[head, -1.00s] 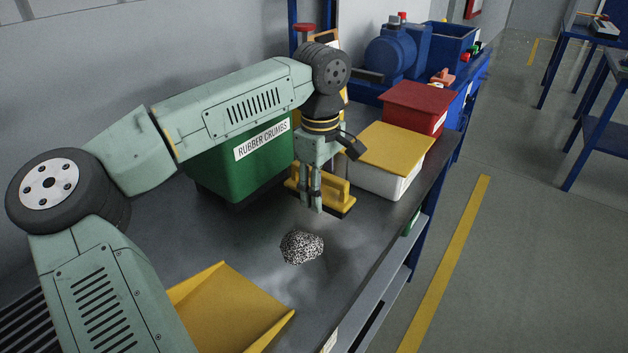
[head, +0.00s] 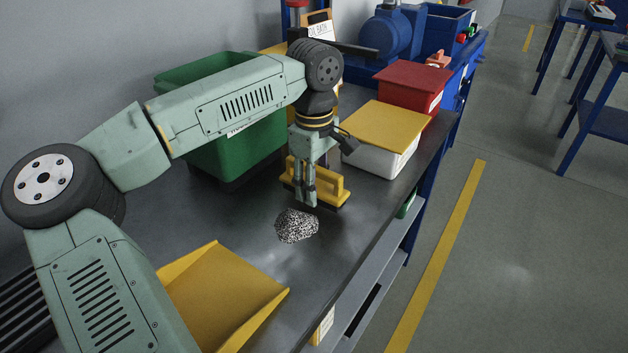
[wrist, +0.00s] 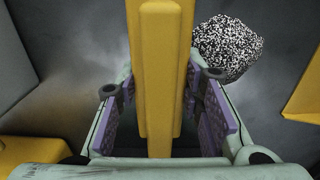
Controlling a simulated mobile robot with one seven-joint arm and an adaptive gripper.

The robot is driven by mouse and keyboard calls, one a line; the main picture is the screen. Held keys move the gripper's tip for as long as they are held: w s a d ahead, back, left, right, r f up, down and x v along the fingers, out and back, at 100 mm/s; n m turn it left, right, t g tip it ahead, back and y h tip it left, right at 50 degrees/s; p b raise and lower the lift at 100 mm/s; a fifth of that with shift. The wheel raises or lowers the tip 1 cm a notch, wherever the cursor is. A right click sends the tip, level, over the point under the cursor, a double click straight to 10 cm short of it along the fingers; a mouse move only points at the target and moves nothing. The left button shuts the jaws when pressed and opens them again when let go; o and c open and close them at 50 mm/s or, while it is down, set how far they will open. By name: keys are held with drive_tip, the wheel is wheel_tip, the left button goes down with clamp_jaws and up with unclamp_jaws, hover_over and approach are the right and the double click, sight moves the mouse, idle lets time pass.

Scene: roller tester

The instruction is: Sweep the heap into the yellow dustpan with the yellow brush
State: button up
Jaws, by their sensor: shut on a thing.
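The speckled black-and-white heap (head: 296,226) lies on the grey bench top, just in front of the yellow brush (head: 332,184). The heap also shows at the upper right of the wrist view (wrist: 228,46). My gripper (head: 305,198) is shut on the brush's yellow handle, which runs between the purple finger pads in the wrist view (wrist: 160,80). The brush is upright, its dark underside at or close to the bench; I cannot tell if it touches. The yellow dustpan (head: 222,295) lies at the near end of the bench, its open side towards the heap, with bare bench between them.
A green bin (head: 225,150) stands behind my arm at the wall. A white box with a yellow lid (head: 388,130) and a red box (head: 410,90) stand beyond the brush. The bench's front edge (head: 385,225) is close on the right.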

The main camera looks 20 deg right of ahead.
sight(264, 253)
drive_tip(key=shift+a+f+b, duration=0.1)
drive_tip(key=shift+f+b, duration=0.35)
drive_tip(key=shift+f, duration=0.4)
drive_tip(key=shift+s+a+b, duration=0.4)
drive_tip(key=shift+s+a, duration=1)
drive_tip(key=shift+a, duration=0.7)
drive_tip(key=shift+s+a+b, duration=0.35)
drive_tip(key=shift+s+a, duration=1.1)
drive_tip(key=shift+a, duration=0.7)
drive_tip(key=shift+s+a+b, duration=0.4)
drive_tip(key=shift+s+a, duration=1)
drive_tip(key=shift+a, duration=0.7)
drive_tip(key=shift+r+p, duration=1.5)
drive_tip(key=shift+r, duration=0.9)
drive_tip(key=shift+w, duration=0.1)
